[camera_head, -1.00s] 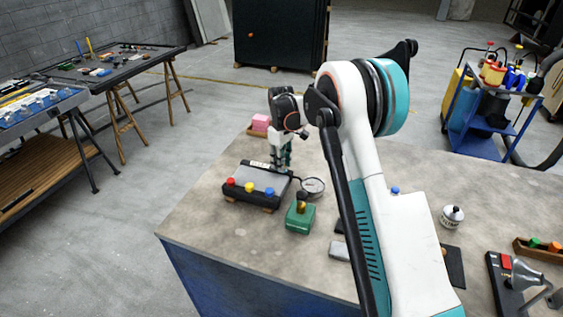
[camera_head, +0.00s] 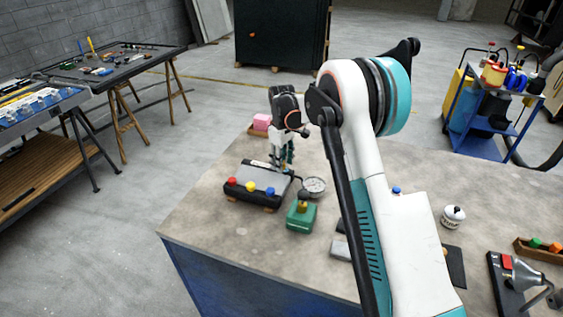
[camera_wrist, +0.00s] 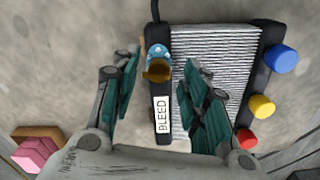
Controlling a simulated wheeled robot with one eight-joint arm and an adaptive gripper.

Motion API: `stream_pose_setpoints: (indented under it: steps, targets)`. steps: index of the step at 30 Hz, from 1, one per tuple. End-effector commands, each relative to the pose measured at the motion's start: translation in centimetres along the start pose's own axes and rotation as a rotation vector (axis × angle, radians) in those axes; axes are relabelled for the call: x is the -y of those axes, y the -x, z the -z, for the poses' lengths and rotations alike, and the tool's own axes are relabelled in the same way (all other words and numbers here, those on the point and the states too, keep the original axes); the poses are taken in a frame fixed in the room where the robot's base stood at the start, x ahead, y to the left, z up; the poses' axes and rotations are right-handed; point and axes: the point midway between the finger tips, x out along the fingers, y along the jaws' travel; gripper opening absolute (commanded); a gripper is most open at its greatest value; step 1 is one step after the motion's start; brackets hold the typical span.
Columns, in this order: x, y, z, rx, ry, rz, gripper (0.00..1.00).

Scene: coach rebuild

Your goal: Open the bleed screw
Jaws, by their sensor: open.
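The bleed screw (camera_wrist: 157,70) is brass-coloured with a light blue part (camera_wrist: 157,50) beside it. It sits on the dark edge of a finned heater unit (camera_wrist: 215,80), above a white label reading BLEED (camera_wrist: 162,114). My gripper (camera_wrist: 160,75) is open, with green-padded fingers on either side of the screw and nothing clearly held. I cannot tell whether a finger touches it. In the head view my gripper (camera_head: 284,158) points down at the far edge of the heater unit (camera_head: 262,178), and the screw is hidden there.
Blue (camera_wrist: 281,60), yellow (camera_wrist: 262,106) and red (camera_wrist: 246,138) caps stick out from the unit's side. A round gauge (camera_head: 314,186) and a green block (camera_head: 300,216) stand close to it. A pink block (camera_head: 262,121) lies behind. The worktop's front left is clear.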

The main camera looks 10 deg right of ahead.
Motion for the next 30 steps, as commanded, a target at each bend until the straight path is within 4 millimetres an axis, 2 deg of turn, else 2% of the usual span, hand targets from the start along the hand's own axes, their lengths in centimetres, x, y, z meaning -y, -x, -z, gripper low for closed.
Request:
stream_pose_setpoints:
  steps: [5,12,18,23,30]
  targets:
    - [0.0,2.6,0.0,0.000,0.000,0.000,0.41]
    - [0.1,7.5,0.0,0.000,0.001,0.001,0.41]
    - [0.1,10.4,0.1,0.001,0.002,0.002,0.41]
    - [0.1,11.4,0.1,0.001,0.002,0.002,0.41]
    - [0.1,11.5,0.1,0.001,0.002,0.002,0.41]
